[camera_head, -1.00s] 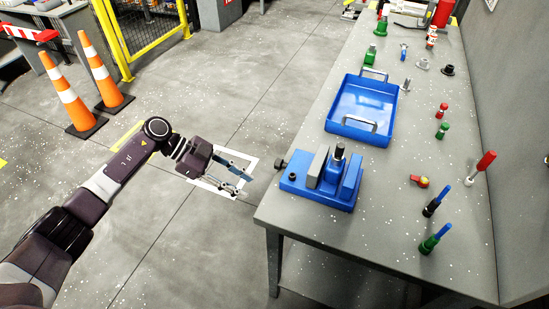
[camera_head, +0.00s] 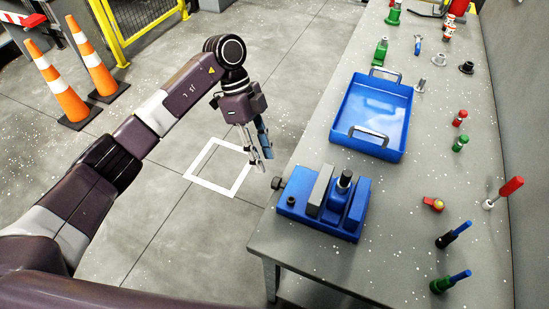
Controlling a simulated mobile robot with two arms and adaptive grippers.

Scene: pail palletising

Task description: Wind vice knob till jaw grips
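The vice (camera_head: 322,203) is a blue block with a grey jaw plate, on the near left corner of the grey table. A dark upright cylinder (camera_head: 344,181) stands between the grey plate and the blue block on its right. The dark vice knob (camera_head: 277,183) sticks out of the vice's left side, over the table edge. My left gripper (camera_head: 263,163) points down, open and empty, just beyond the knob and left of the table edge. Its fingers are apart and do not appear to touch the knob. My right gripper is not in view.
A blue tray (camera_head: 338,136) with metal handles stands behind the vice. A red valve (camera_head: 433,204) and several red, green and blue-handled items stand on the right of the table (camera_head: 400,262). Orange cones (camera_head: 58,88) and a yellow fence stand on the floor at left.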

